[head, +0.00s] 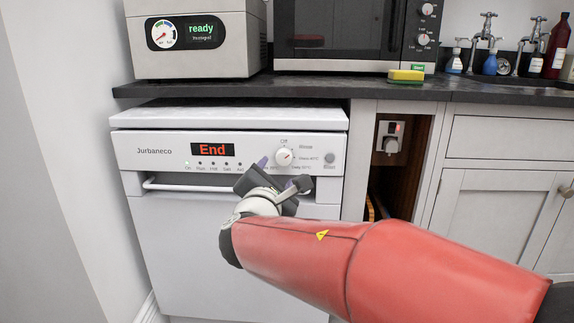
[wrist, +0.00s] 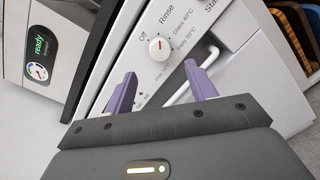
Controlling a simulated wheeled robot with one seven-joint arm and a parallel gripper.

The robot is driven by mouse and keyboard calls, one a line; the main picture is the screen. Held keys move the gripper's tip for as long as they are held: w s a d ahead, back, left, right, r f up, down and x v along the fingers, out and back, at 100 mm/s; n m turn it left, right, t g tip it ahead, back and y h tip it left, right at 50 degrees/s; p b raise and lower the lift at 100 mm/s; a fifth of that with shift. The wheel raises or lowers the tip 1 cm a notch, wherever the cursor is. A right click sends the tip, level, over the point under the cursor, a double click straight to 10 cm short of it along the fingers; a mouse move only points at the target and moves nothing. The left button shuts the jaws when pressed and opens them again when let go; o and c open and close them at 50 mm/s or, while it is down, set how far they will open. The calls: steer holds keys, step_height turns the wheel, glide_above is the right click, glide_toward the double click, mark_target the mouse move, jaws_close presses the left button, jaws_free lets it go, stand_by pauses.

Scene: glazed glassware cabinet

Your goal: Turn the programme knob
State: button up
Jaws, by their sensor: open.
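The programme knob (head: 284,157) is a small white dial with a red pointer mark on the dishwasher's white front panel, right of the red "End" display (head: 212,150). In the wrist view the knob (wrist: 158,44) shows beyond and between my fingertips, ringed by labels such as "Off" and "Rinse". A gap to the knob shows.
The dishwasher handle (head: 200,186) runs below the panel. A dark worktop (head: 460,90) overhangs above, carrying a grey appliance marked "ready" (head: 197,38), a microwave (head: 340,35) and a yellow sponge (head: 406,75). An open niche with a socket (head: 391,142) is at the right.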

mark_target(283, 160)
steer(key=w, duration=0.5)
steer(key=w+d, duration=0.1)
steer(key=w, duration=0.1)
steer(key=shift+w, duration=0.25)
steer(key=c, duration=1)
steer(key=shift+n, duration=0.3)
steer(key=n, duration=0.4)
steer(key=shift+d+n+b, duration=0.1)
steer(key=shift+n+b, duration=0.3)
steer(key=shift+f+n+t+y, duration=0.1)
steer(key=shift+n+t+y, duration=0.25)
steer(key=shift+n, duration=2.05)
